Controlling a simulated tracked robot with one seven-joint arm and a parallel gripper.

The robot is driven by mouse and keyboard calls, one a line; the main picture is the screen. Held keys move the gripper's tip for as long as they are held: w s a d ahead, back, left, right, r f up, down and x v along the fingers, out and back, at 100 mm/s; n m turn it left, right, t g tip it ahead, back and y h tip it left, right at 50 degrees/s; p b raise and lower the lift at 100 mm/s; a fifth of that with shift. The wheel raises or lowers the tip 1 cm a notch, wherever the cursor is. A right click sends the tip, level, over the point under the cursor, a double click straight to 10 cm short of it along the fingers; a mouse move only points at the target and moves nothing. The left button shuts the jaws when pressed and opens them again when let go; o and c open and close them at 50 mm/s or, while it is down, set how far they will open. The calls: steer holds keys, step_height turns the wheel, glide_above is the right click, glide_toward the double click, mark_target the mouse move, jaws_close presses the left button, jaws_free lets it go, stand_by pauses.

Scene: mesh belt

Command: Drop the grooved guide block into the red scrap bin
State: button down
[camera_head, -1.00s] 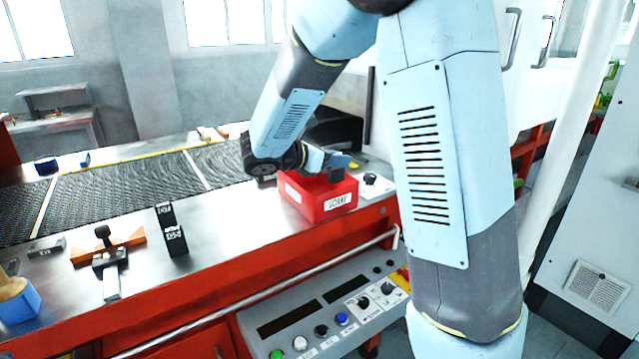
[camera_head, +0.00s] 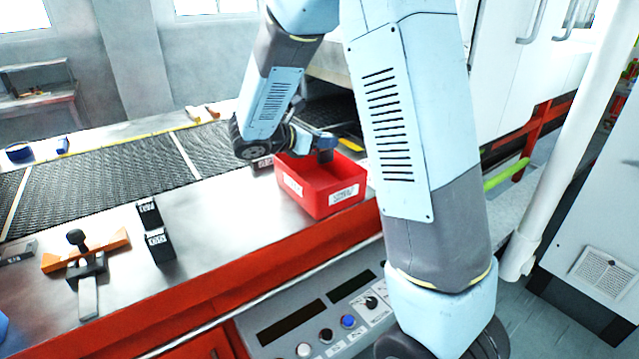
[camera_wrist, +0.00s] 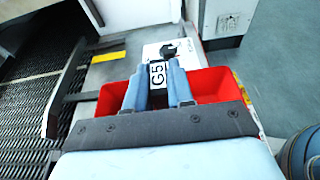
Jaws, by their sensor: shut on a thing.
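My gripper (camera_head: 325,150) is over the back part of the red scrap bin (camera_head: 333,209) in the head view. In the wrist view, my gripper's two blue fingers (camera_wrist: 158,84) are shut on a dark block with a white "G5" label, the grooved guide block (camera_wrist: 157,74). The fingers hide most of the block, and its groove does not show. The red bin (camera_wrist: 222,84) lies below and around the fingers in the wrist view. I cannot tell how far the block is above the bin floor.
Two black labelled blocks (camera_head: 159,246) stand on the metal table at left, near an orange fixture (camera_head: 108,252) with a black knob. A mesh belt (camera_head: 110,176) runs behind. A control panel (camera_head: 335,322) is below the front rail. A small dark block (camera_head: 262,162) sits left of the bin.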

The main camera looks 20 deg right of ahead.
steer(key=shift+f, duration=1.3)
steer(key=c, duration=0.9)
jaws_free()
steer(key=v, duration=1.3)
steer(key=shift+a, duration=0.35)
steer(key=shift+s, duration=0.1)
